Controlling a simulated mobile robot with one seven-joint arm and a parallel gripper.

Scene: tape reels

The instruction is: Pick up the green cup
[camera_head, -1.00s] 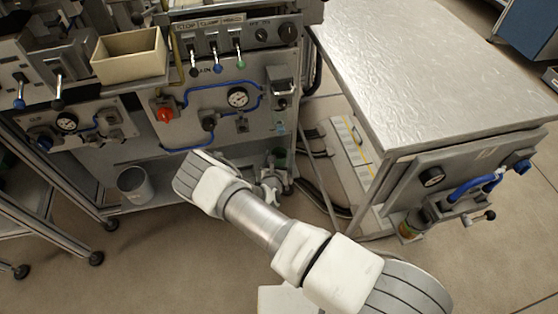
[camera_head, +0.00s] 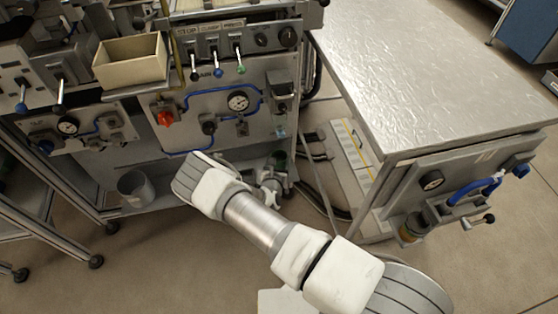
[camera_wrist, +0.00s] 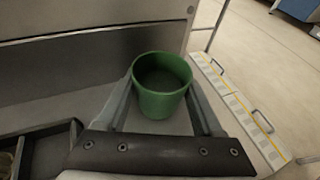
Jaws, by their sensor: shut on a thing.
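The green cup (camera_wrist: 161,103) stands open end up between the fingers of my gripper (camera_wrist: 162,92) in the wrist view. The fingers lie against its left and right sides, and my gripper is shut on it. In the head view a small dark green part of the cup (camera_head: 279,159) shows at the lower right of the machine, beside my gripper (camera_head: 268,180). My arm hides much of that spot. I cannot tell whether the cup's base touches the surface below.
A grey metal bucket (camera_head: 134,188) stands on the machine's low shelf at left. A beige box (camera_head: 131,60) sits higher up. A metal-topped table (camera_head: 430,65) stands at right. Cables (camera_head: 322,190) and a yellow-striped panel (camera_head: 352,148) lie between machine and table.

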